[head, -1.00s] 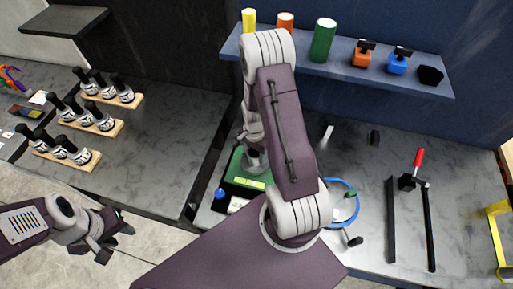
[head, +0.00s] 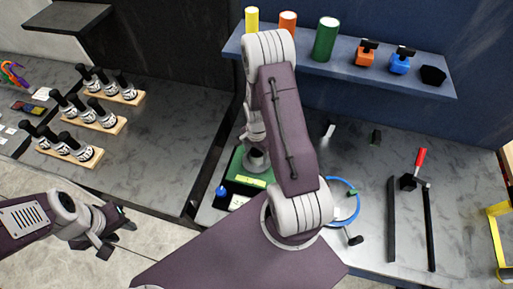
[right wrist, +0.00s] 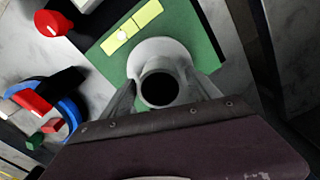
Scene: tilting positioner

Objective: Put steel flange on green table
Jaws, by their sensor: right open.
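The steel flange (head: 256,160) is a pale grey ring with a neck and a dark round bore. It stands on the green table (head: 238,176), and it also shows there in the right wrist view (right wrist: 158,58). My right gripper (right wrist: 163,96) is open, with one finger on each side of the flange's neck. Whether the fingers touch it I cannot tell. In the head view my right arm hides part of this area. My left gripper (head: 128,222) hangs over the floor at the left, far from the flange; its jaw opening is unclear.
A yellow strip (right wrist: 132,27) lies on the green table, with a red knob (right wrist: 50,23) nearby. A blue ring (head: 346,203) lies right of my right arm. A shelf (head: 300,65) with cylinders runs behind. Black rails (head: 391,222) lie on the right counter.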

